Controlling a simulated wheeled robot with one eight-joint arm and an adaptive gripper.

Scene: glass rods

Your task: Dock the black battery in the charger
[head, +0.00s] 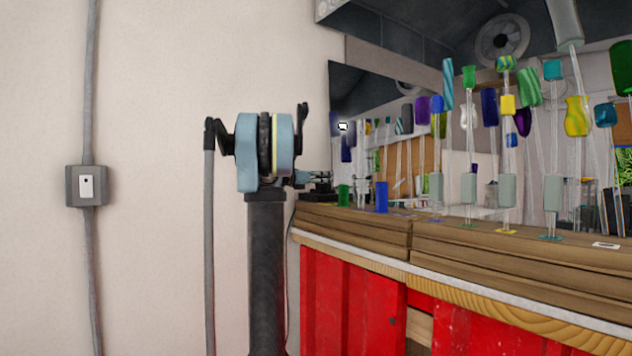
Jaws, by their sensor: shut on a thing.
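My gripper is not in this head view, so what it holds is hidden. I cannot pick out the black battery here. A small dark item (319,190) sits at the left end of the wooden bench top, beside the blue machine. It is too small and partly covered to tell whether it is the charger or part of something else.
A blue machine (247,150) on a black pedestal (266,270) stands left of the wooden bench (350,222) with red panels (350,300). Upright glass rods with coloured ends (508,105) crowd the bench. A grey wall box (87,186) is far left; bare wall lies between.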

